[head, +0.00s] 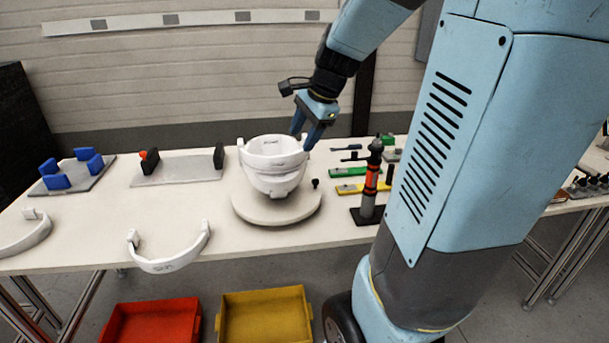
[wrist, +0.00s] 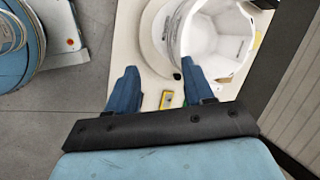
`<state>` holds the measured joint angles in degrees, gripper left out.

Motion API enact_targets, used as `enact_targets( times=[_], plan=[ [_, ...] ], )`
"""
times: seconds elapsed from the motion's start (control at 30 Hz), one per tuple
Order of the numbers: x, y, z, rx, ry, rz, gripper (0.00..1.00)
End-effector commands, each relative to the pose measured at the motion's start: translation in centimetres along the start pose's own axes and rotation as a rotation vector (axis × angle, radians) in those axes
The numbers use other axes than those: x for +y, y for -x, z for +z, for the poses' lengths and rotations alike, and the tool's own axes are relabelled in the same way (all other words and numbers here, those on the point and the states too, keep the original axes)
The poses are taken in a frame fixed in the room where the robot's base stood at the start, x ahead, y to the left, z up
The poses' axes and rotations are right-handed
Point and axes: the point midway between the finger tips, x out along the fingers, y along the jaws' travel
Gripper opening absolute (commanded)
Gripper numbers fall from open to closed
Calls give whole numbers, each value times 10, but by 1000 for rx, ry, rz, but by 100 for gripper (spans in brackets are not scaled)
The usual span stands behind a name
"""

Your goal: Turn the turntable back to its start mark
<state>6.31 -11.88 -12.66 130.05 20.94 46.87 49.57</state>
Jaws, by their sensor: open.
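The round off-white turntable (head: 246,213) stands on the table, with a white helmet shell (head: 276,181) on top of it. A small black knob (head: 315,183) shows at the turntable's right side. In the wrist view, the turntable's edge (wrist: 149,42) and the shell (wrist: 215,40) lie beyond my fingers. My gripper (head: 311,138) is above and just behind the shell's right rim, its blue fingers pointing down. In the wrist view my gripper (wrist: 160,85) has its fingers apart with nothing between them. I cannot make out a start mark.
A black stand with an orange-banded tool (head: 371,185) is right of the turntable, near green and yellow holders (head: 350,188). White bands (head: 168,263) lie at the table's front edge. Left are fixtures (head: 180,168) and blue blocks. Red and yellow bins (head: 265,315) sit on the floor.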

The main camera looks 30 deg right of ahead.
Motion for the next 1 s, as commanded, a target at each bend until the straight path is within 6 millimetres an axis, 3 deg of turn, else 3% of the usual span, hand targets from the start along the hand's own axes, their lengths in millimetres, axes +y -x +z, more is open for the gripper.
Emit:
enact_targets(
  times=[0.33,0.6,0.8,1.0],
  plan=[
    [-30,-59,-91,-5,-663,14,52],
    [-34,-101,-159,22,-1104,11,52],
    [-33,-114,-182,35,-1248,4,52],
    [-32,-127,-184,36,-1265,5,52]
  ],
)
